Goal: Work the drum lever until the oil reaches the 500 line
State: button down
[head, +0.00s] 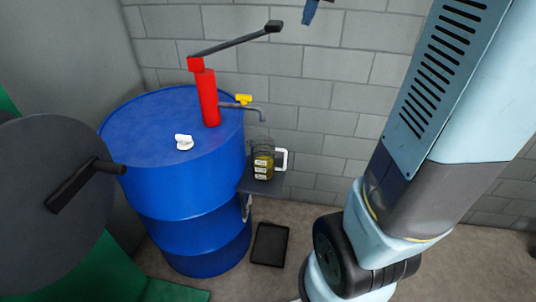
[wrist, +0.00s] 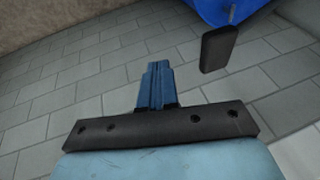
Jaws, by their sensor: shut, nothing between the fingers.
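The blue drum (head: 160,180) stands upright with a red pump (head: 208,98) on its lid. The drum lever (head: 235,44) slopes up to the right from the pump's head and ends in a black grip (head: 273,27). My gripper (head: 309,14) is shut and empty, to the right of the grip and apart from it. In the wrist view my blue fingers (wrist: 157,85) are together, with the black grip (wrist: 218,48) up and to the right. A clear jug (head: 263,147) with a white handle holds yellow oil (head: 263,170). Its marks are too small to read.
A spout with a yellow valve (head: 243,99) reaches over the jug, which stands on a dark shelf (head: 247,185) beside the drum. A white cap (head: 184,142) lies on the lid. A black tray (head: 269,244) is on the floor. A grey disc with a crank (head: 60,240) is at left.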

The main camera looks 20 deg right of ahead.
jog(key=s+a+f+n, duration=0.2)
jog(key=s+a, duration=0.1)
jog(key=s, duration=0.5)
jog(key=s+a+f+n, duration=0.2)
jog(key=s+a+f, duration=0.1)
jog(key=s, duration=0.5)
jog(key=s+a+f+n+t, duration=0.1)
jog(key=s+a+f+n, duration=0.1)
jog(key=s, duration=0.6)
jog(key=shift+s+a+f+h, duration=0.25)
jog(key=shift+s+a+h, duration=0.15)
jog(key=shift+a, duration=0.3)
jog(key=shift+s, duration=0.1)
